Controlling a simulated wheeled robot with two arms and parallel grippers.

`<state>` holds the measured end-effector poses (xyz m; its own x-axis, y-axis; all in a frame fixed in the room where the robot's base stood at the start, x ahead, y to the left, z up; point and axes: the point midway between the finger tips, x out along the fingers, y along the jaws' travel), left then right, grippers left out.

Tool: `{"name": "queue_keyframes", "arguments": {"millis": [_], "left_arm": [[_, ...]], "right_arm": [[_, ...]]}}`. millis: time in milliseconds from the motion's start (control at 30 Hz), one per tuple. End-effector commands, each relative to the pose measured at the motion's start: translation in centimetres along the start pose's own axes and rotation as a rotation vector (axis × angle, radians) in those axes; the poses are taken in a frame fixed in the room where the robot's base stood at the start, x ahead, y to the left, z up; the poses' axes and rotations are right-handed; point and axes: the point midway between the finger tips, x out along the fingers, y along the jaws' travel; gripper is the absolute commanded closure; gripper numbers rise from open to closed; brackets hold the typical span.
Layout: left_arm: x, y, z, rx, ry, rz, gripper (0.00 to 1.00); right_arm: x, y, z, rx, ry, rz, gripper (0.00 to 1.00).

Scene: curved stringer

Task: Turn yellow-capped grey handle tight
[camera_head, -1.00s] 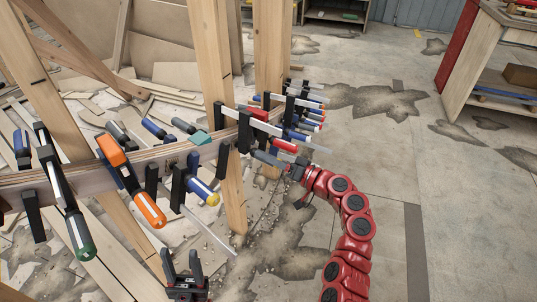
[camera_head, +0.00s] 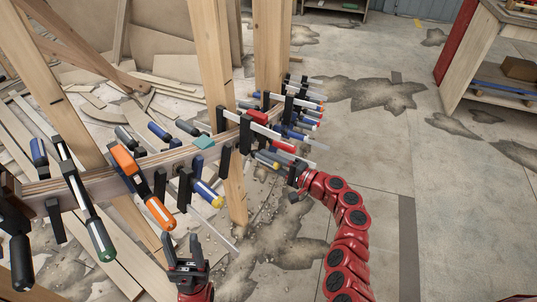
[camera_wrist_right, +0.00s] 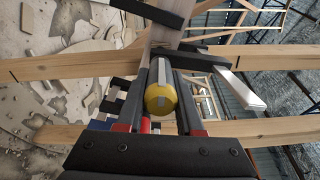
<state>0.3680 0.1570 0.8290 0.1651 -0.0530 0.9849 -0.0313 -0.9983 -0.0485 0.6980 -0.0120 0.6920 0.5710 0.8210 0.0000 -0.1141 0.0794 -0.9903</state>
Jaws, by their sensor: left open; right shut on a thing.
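The yellow-capped grey handle (camera_head: 267,160) belongs to a clamp on the curved wooden stringer (camera_head: 100,186). My right gripper (camera_wrist_right: 173,95) is shut on this handle. In the head view the right gripper (camera_head: 290,172) is at the handle's right end, and its jaws are partly hidden. My left gripper (camera_head: 186,249) is open and empty, fingers up, below the blue yellow-capped handle (camera_head: 207,194).
Several other clamps line the stringer, including an orange-handled one (camera_head: 160,213) and a green-ended one (camera_head: 102,240). A red handle (camera_head: 284,146) lies just above the gripped one. Wooden posts (camera_head: 206,60) rise behind. The floor at right is open, with a shelf unit (camera_head: 480,60) beyond.

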Motion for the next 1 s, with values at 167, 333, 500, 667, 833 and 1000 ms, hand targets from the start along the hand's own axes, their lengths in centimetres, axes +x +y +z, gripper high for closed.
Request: {"name": "queue_keyframes", "arguments": {"millis": [167, 333, 500, 667, 833, 1000], "left_arm": [[1.7, -0.1, -0.3, 0.000, 0.000, 0.000, 0.50], [2.9, -0.1, -0.5, 0.000, 0.000, 0.000, 0.50], [4.0, -0.2, -0.7, 0.000, 0.000, 0.000, 0.50], [4.8, -0.2, -0.8, 0.000, 0.000, 0.000, 0.50], [5.7, -0.3, -1.0, 0.000, 0.000, 0.000, 0.50], [6.3, -0.3, -1.1, 0.000, 0.000, 0.000, 0.50]], "right_arm": [[-0.1, -0.2, 0.0, 0.168, 0.002, 0.002, 1.00], [-0.1, -0.1, -0.1, 0.329, 0.004, 0.002, 1.00], [-0.1, 0.0, 0.1, 0.492, 0.002, 0.002, 1.00], [-0.1, 0.1, 0.1, 0.644, 0.001, 0.003, 1.00], [-0.1, 0.2, 0.1, 0.803, 0.003, 0.003, 1.00], [-0.1, 0.3, 0.2, 0.965, 0.002, 0.002, 1.00]]}}
